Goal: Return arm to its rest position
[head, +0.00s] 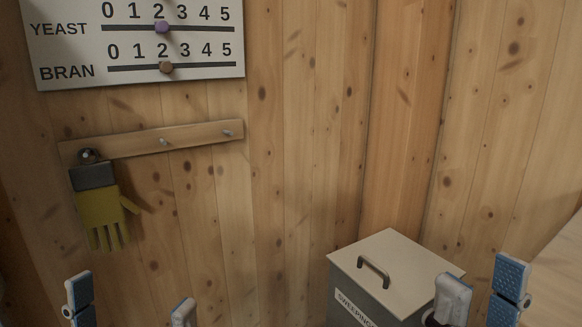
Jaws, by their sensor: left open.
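My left gripper (131,302) shows at the bottom left, its two fingers apart with nothing between them. My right gripper (482,285) shows at the bottom right, its fingers apart and empty. The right gripper appears in front of the right edge of the grey bin. Only the finger ends of both grippers are in view; the rest of my arms is out of frame.
A grey bin labelled sweepings (395,262) has a closed pale lid with a handle. A yellow glove (102,208) hangs from a wooden peg rail (190,136). Above is a yeast and bran slider board (140,42). A pale surface (558,270) is at right.

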